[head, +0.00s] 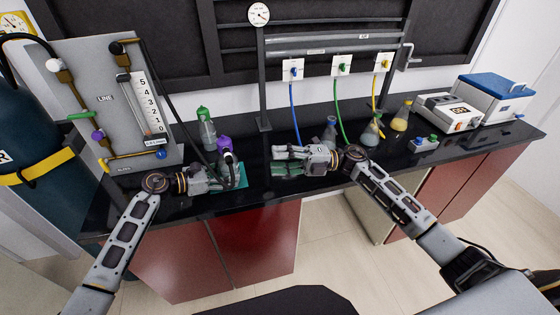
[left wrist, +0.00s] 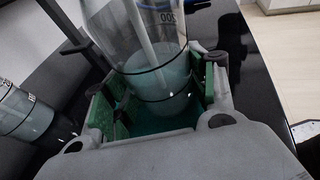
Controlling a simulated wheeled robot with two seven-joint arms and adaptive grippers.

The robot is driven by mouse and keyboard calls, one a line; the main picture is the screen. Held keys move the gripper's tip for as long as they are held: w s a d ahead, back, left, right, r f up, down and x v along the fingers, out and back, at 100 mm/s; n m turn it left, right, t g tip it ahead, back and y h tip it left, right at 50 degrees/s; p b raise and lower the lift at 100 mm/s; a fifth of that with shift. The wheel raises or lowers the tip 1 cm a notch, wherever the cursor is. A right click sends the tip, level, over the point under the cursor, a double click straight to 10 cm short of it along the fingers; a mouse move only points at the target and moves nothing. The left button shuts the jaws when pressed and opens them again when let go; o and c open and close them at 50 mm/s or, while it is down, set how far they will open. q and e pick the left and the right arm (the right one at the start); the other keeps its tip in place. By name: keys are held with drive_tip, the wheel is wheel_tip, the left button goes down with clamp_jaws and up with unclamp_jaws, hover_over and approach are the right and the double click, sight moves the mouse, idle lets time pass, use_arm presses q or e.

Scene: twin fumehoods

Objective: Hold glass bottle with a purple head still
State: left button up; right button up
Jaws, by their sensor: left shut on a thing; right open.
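The glass bottle with a purple head (head: 226,146) stands at the left part of the black bench, on or by a teal mat (head: 242,172). My left gripper (head: 228,178) is shut on it at its lower part. In the left wrist view the clear bottle (left wrist: 145,35) stands between the green-padded fingers (left wrist: 155,110), with pale liquid and a tube inside; its head is out of that view. My right gripper (head: 290,160) is open and empty over the middle of the bench.
A green-capped bottle (head: 206,130) stands just behind the held one. A flowmeter panel (head: 105,100) with hoses is at the left. Flasks (head: 370,130) stand right of my right gripper, with a hotplate-like device (head: 448,112) and a blue-lidded box (head: 494,97) farther right.

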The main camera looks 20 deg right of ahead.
use_arm(q)
drive_tip(key=o, duration=0.9)
drive_tip(key=shift+c, duration=0.2)
drive_tip(key=shift+a, duration=0.1)
drive_tip(key=shift+v, duration=5.9)
drive_tip(key=shift+s, duration=0.15)
